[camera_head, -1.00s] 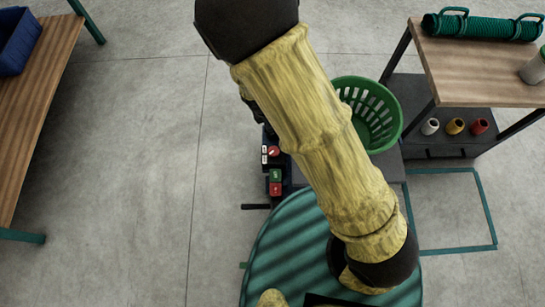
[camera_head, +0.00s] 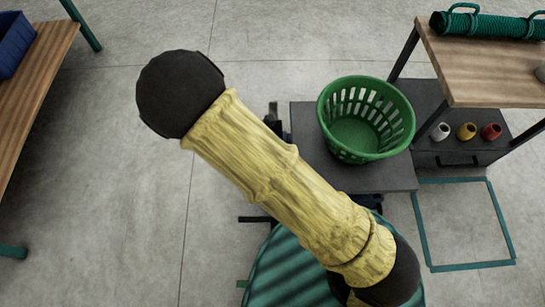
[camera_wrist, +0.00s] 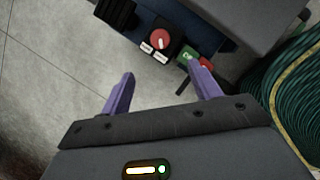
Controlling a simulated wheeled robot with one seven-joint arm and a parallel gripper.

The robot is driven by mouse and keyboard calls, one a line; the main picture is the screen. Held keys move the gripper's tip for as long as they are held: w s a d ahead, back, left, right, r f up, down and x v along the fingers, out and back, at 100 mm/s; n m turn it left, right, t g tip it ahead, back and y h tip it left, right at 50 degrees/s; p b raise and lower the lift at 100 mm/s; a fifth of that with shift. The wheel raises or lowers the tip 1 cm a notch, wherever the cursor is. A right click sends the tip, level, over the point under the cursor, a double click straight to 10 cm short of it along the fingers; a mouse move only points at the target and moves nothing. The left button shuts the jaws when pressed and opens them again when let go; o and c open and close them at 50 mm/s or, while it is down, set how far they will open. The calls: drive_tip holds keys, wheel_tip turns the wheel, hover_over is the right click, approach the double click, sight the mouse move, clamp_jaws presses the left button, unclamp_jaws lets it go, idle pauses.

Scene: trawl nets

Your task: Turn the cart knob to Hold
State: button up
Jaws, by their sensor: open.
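The cart knob (camera_wrist: 160,39) is a red round dial on a dark panel, with a pale pointer mark on it. It shows in the wrist view at the upper middle. Two small white labels (camera_wrist: 154,52) sit beside the knob; their words are too small to read. My gripper (camera_wrist: 165,82) is open and empty, its two purple fingers pointing toward the panel. The knob lies beyond and between the fingertips, apart from them. In the head view my yellow arm hides the knob and panel, and the gripper is out of sight.
A green button (camera_wrist: 187,56) and a red button (camera_wrist: 206,64) sit right of the knob, close to the right finger. The cart (camera_head: 395,178) carries a green basket (camera_head: 366,122). A wooden table (camera_head: 490,70) stands right. Open floor lies left.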

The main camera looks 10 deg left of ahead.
drive_tip(key=b+x, duration=0.7)
drive_tip(key=x, duration=0.9)
drive_tip(key=shift+b, duration=0.35)
drive_tip(key=c, duration=1)
